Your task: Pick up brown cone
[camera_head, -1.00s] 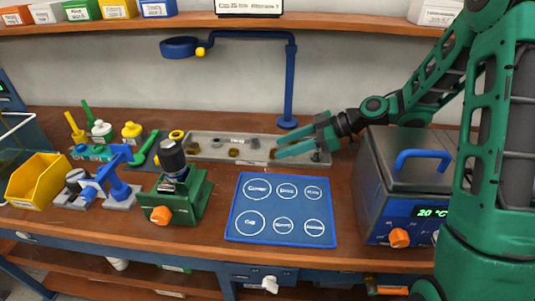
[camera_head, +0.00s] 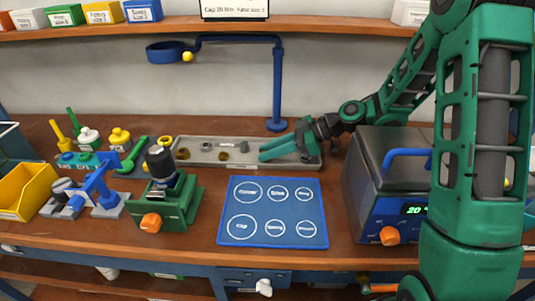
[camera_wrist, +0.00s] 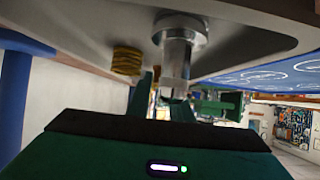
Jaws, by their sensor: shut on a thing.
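My gripper (camera_head: 263,154) reaches from the right, low over the grey tray (camera_head: 188,162) at the back of the bench. Its green fingers lie close together, shut on the brown cone, which they hide in the head view. In the wrist view, the gripper (camera_wrist: 165,100) is partly hidden behind a silver cylinder (camera_wrist: 178,55), and I cannot make out the cone there. A brass-coloured ribbed piece (camera_wrist: 127,60) stands beside the cylinder.
Other small parts, including a brown piece (camera_head: 223,155) and a grey piece (camera_head: 244,147), lie in the tray left of my fingers. A blue mat (camera_head: 272,205) lies in front. A heating box (camera_head: 385,175) stands at right, and a green vise (camera_head: 175,200) at left.

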